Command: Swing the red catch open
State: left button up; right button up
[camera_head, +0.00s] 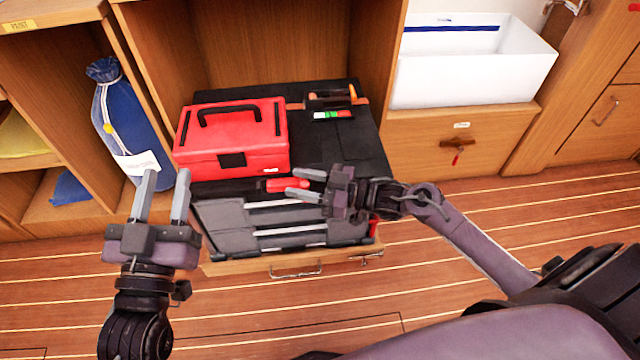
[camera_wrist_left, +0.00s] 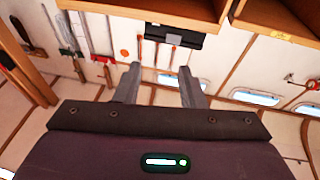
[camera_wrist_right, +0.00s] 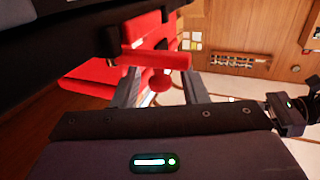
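In the right wrist view a red catch (camera_wrist_right: 160,62) shows as a short bar with a round knob, beside black brackets. A red piece at the front edge of the black surface (camera_head: 286,185) in the head view looks like this catch. My right gripper (camera_head: 297,183) is open at it, its fingers apart on either side of the knob in the right wrist view (camera_wrist_right: 158,76). I cannot tell whether they touch it. My left gripper (camera_head: 166,176) is open and empty, left of the grey case, with nothing between its fingers in the left wrist view (camera_wrist_left: 160,70).
A red toolbox (camera_head: 232,150) stands behind the catch. A grey case (camera_head: 240,235) lies in front, over a drawer. A blue bag (camera_head: 128,125) is at left, a white bin (camera_head: 470,75) at back right. The plank floor (camera_head: 520,215) is clear at right.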

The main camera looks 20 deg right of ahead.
pick_arm(q)
notch_tip(320, 180, down, 11)
jog(key=s+g+y+p, duration=0.1)
jog(key=g+y, duration=0.1)
jog(key=g, duration=0.3)
jog(key=shift+s+d+g, duration=0.2)
jog(key=shift+g, duration=0.1)
pick_arm(e)
jog(key=v, duration=0.6)
jog(key=shift+s+d, duration=0.15)
jog(key=shift+d, duration=0.1)
pick_arm(q)
jog(key=shift+f, duration=0.1)
